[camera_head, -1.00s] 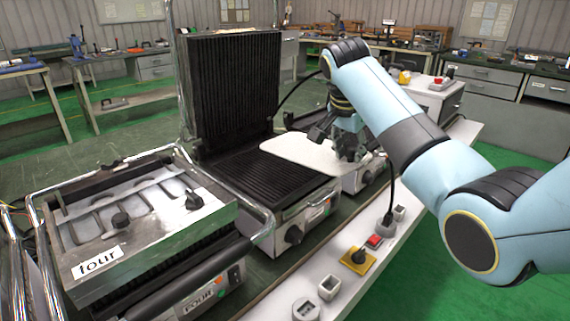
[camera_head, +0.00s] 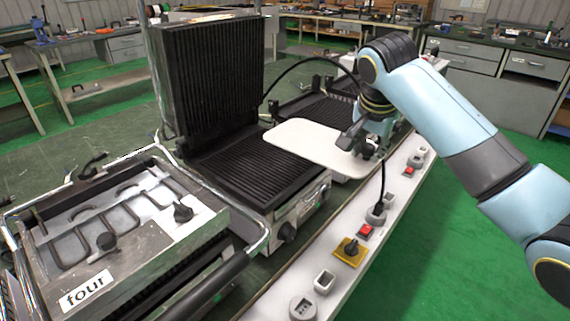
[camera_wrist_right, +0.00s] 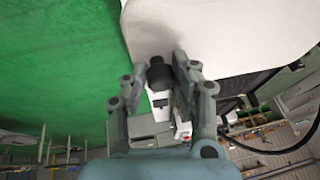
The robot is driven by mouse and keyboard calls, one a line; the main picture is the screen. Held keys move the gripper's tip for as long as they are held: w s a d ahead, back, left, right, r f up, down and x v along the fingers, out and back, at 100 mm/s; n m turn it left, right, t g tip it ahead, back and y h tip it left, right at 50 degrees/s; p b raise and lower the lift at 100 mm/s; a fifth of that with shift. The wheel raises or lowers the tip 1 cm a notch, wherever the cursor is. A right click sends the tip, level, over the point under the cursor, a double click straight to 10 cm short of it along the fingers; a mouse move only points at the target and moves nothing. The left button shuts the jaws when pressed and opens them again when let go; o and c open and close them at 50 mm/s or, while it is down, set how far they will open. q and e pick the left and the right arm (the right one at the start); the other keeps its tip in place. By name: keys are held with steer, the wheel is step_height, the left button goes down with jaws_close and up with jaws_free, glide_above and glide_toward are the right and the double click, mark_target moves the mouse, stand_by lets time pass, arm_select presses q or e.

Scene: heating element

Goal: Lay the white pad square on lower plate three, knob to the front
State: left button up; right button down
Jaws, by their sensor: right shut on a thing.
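The white pad (camera_head: 305,140) is a flat, round-cornered sheet, held roughly level above the right part of an open press's ribbed black lower plate (camera_head: 225,168). The pad overhangs the plate's right edge, and a gap seems to separate them. My right gripper (camera_head: 368,142) holds the pad at its right end. In the right wrist view the fingers (camera_wrist_right: 160,80) are shut around the black knob (camera_wrist_right: 160,70), with the pad (camera_wrist_right: 215,30) beyond. The open press's number is not readable. My left gripper is not in view.
The open press's upper plate (camera_head: 207,75) stands upright behind its lower plate. A closed press labelled four (camera_head: 85,292) is at left. Another ribbed plate (camera_head: 330,108) lies behind the pad. A white ledge (camera_head: 330,258) with sockets and switches runs along the front. A black cable hangs near my gripper.

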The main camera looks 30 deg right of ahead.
mark_target(319, 159)
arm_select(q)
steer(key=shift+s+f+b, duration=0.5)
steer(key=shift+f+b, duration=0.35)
arm_select(e)
steer(key=w+a+f, duration=0.5)
steer(key=w+f, duration=0.5)
steer(key=f, duration=0.1)
steer(key=shift+a+f, duration=0.2)
steer(key=shift+f, duration=0.05)
steer(key=c, duration=1.1)
jaws_free()
steer(key=shift+o, duration=0.2)
